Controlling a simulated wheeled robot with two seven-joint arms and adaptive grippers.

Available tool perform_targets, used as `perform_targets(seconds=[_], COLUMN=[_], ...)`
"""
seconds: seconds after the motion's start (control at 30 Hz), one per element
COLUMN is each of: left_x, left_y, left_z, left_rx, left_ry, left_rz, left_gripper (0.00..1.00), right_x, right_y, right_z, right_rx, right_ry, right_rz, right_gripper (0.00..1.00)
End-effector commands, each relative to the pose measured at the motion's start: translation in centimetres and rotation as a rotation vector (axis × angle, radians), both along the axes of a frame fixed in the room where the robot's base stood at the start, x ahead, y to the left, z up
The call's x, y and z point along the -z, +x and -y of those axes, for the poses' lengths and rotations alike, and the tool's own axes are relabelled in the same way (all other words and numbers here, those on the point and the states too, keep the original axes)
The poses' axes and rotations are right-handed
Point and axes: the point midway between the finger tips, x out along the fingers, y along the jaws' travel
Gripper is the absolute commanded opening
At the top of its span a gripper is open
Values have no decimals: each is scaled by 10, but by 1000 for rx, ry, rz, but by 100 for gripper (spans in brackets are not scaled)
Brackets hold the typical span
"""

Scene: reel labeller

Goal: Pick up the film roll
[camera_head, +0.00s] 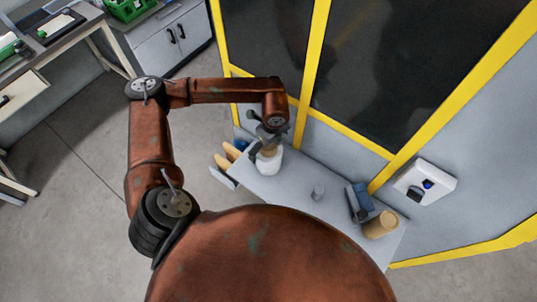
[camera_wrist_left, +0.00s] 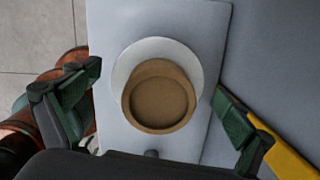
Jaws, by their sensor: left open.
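The film roll is a white roll (camera_head: 268,163) with a brown, tube-like core, standing on the narrow grey table (camera_head: 292,187) in the head view. In the left wrist view its white rim (camera_wrist_left: 137,57) shows behind the round brown core (camera_wrist_left: 158,103), which points up at the camera. My left gripper (camera_head: 269,134) is right above the roll. In the left wrist view its dark green fingers (camera_wrist_left: 152,105) are spread wide on either side of the roll, with gaps and nothing between them gripped. My right gripper does not show.
A yellow-framed wall (camera_head: 345,139) runs close behind the table.

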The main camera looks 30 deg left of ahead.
Motion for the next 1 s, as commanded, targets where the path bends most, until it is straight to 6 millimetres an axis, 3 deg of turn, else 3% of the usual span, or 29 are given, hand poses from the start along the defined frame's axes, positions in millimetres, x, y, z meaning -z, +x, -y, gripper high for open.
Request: perform_targets(seconds=[0.17,0.43,1.0], left_x=[19,22,21], left_y=[0,0,0], left_z=[-3,-4,-4], left_rx=[-2,-2,-3], left_ry=[-1,-1,-2], left_rz=[-1,0,0], left_gripper=[97,96,57], right_x=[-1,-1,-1], right_y=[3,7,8], right_z=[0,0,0], right_rx=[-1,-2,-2], right_ry=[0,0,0], right_rz=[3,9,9], right_gripper=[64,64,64])
